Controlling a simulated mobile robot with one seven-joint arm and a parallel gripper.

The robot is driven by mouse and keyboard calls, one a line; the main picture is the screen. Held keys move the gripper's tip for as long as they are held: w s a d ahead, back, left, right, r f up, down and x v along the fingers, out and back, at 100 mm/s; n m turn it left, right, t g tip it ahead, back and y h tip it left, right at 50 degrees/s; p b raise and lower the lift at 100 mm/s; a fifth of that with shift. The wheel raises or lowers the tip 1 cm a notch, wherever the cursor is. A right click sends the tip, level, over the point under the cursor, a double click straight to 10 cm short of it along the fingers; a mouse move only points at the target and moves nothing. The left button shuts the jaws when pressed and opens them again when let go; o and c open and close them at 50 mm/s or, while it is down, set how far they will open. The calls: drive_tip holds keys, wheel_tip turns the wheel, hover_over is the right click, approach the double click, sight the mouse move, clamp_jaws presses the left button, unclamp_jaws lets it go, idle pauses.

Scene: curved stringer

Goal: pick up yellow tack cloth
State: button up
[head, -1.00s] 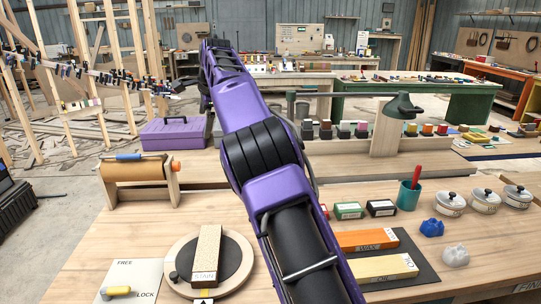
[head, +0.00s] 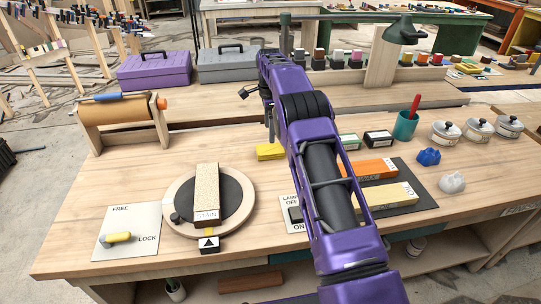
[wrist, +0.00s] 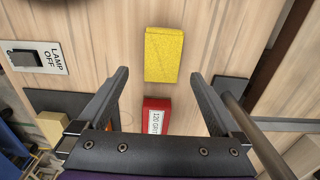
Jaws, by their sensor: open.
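The yellow tack cloth (head: 269,151) lies on the wooden bench to the left of my arm in the head view. In the wrist view the cloth (wrist: 164,54) lies flat as a yellow rectangle, just ahead of the fingertips and roughly centred between them. My gripper (wrist: 160,76) is open and empty above the bench, with one black finger on each side. In the head view my purple arm hides most of the gripper.
A red 120 grit box (wrist: 156,115) sits close to the cloth, between the fingers in the wrist view. A lamp switch plate (wrist: 38,57) is at the left. A round stain turntable (head: 240,200) and orange wax block (head: 372,168) flank my arm.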

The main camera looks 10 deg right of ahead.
sight(270, 149)
drive_tip(key=f, duration=0.8)
drive_tip(key=shift+w+d+f, duration=0.1)
drive_tip(key=shift+w+d, duration=0.05)
drive_tip(key=shift+w, duration=0.05)
drive_tip(key=c, duration=1.2)
wheel_tip(270, 149, up, 10)
drive_tip(key=shift+r+p, duration=0.1)
drive_tip(key=shift+p, duration=0.25)
